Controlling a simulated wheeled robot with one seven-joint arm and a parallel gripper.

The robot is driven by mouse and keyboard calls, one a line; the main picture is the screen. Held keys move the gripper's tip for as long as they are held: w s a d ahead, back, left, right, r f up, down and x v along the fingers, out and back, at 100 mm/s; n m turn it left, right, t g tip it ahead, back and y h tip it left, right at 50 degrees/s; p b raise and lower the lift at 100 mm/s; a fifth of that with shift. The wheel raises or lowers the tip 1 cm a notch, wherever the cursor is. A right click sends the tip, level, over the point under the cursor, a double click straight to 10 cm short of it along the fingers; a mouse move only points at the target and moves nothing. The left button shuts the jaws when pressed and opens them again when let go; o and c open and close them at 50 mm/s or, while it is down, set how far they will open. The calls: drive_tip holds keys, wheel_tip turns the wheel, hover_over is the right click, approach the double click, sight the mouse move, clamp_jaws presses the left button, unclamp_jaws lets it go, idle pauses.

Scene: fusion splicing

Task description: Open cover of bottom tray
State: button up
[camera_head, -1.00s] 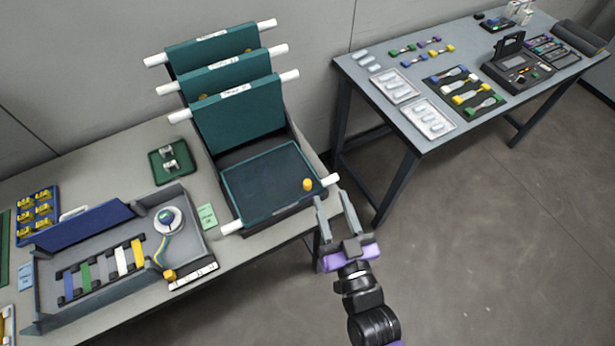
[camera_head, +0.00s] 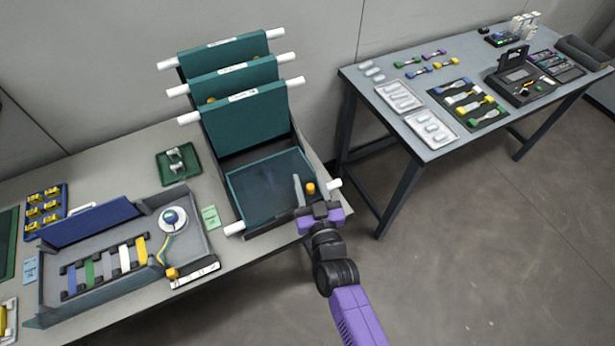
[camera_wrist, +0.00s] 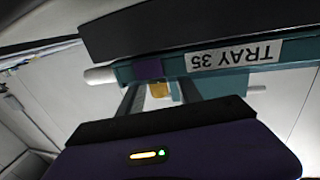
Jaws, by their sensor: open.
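The bottom tray lies flat with its translucent teal cover (camera_head: 262,188) closed over it. A yellow knob (camera_head: 310,189) stands at the cover's right front corner, and white rods stick out at both front ends. My gripper (camera_head: 305,190) is open at that corner, its fingers beside the knob; contact cannot be told. In the wrist view the tray edge shows a label reading TRAY 35 (camera_wrist: 235,55), upside down. The yellow knob (camera_wrist: 159,91) shows partly between the fingers (camera_wrist: 158,92).
Several raised teal trays (camera_head: 245,117) stand tilted behind the bottom tray. A grey splice case (camera_head: 60,295) with coloured strips and a cable spool is at left. A small green tray (camera_head: 160,172) sits behind it. A second table (camera_head: 435,143) holds tools at right.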

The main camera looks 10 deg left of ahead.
drive_tip(key=shift+x, duration=0.8)
clamp_jaws()
idle(0.9)
